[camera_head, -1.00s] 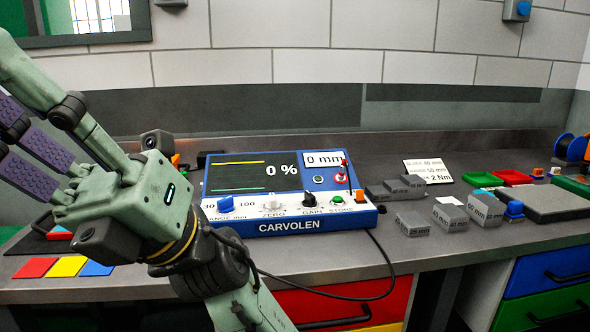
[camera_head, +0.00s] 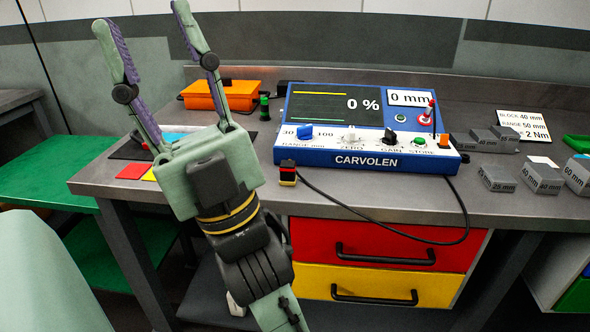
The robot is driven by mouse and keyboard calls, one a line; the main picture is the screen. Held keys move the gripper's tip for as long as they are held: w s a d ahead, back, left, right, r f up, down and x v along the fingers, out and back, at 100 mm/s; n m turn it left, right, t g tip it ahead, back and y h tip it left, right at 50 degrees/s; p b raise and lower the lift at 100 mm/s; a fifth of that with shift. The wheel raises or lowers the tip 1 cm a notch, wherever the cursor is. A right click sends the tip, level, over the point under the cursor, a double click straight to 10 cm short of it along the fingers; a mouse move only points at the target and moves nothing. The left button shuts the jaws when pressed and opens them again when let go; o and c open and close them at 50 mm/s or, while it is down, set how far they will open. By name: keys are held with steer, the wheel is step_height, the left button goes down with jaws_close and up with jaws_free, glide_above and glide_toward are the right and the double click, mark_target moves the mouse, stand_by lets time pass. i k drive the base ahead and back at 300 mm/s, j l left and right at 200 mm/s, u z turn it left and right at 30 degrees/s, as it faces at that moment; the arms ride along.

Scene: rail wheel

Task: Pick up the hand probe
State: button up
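The gripper body hides part of the bench's left end.
An orange case (camera_head: 221,95) and a small green-and-black item (camera_head: 264,106) stand behind my gripper. Grey marked blocks (camera_head: 541,176) and a white label card (camera_head: 523,125) are at the right. Red (camera_head: 350,243) and yellow drawers lie below the bench edge. A green table (camera_head: 45,172) is at the left.

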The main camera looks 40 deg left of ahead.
mark_target(286, 168)
steer(key=u, duration=1.85)
